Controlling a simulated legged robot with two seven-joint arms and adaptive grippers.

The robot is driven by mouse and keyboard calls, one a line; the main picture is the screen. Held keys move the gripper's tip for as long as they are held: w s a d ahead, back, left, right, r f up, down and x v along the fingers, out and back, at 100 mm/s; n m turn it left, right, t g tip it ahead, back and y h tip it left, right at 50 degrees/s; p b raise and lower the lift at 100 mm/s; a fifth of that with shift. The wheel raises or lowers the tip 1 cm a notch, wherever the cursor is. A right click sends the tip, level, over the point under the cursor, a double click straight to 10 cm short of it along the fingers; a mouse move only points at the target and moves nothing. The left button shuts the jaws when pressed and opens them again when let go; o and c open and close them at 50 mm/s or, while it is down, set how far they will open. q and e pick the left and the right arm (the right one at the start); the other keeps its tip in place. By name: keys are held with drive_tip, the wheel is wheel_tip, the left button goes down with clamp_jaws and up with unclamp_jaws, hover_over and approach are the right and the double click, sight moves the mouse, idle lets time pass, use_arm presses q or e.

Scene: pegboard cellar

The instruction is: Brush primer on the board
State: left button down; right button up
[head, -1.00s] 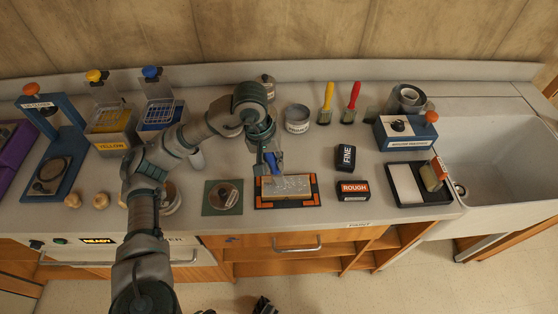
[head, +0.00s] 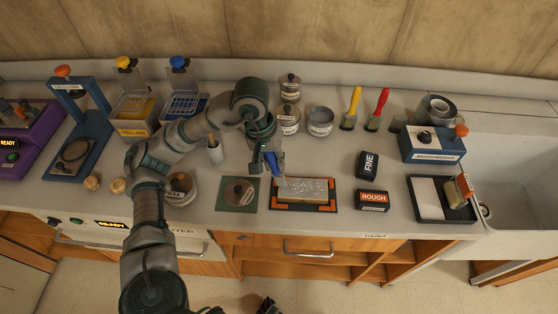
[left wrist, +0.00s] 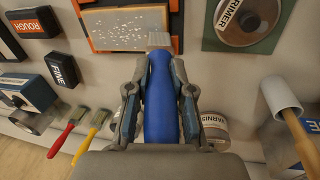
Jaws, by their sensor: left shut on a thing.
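My left gripper (head: 268,163) is shut on the blue handle of a brush (left wrist: 160,100). The board (head: 306,192) is tan with scattered white specks and lies in a dark tray with orange corners (head: 334,207). It also shows in the left wrist view (left wrist: 120,38). The primer can (head: 239,191) stands on a green mat left of the board; its label reads in the left wrist view (left wrist: 245,18).
Black FINE (head: 367,164) and ROUGH (head: 372,200) blocks lie right of the board. A varnish can (head: 288,120), another can (head: 320,121) and yellow and red brushes (head: 355,98) stand behind. A wax pot (head: 181,189) is at left. The sink (head: 510,190) is far right.

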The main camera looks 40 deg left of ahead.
use_arm(q)
drive_tip(key=shift+s+a+f, duration=0.3)
drive_tip(key=shift+a+f, duration=0.05)
drive_tip(key=shift+a, duration=0.05)
drive_tip(key=shift+d+r, duration=0.1)
drive_tip(key=shift+r, duration=0.05)
drive_tip(key=shift+r, duration=0.2)
drive_tip(key=shift+s+r, duration=0.1)
drive_tip(key=shift+r, duration=0.15)
drive_tip(key=shift+w+f, duration=0.15)
drive_tip(key=shift+w, duration=0.7)
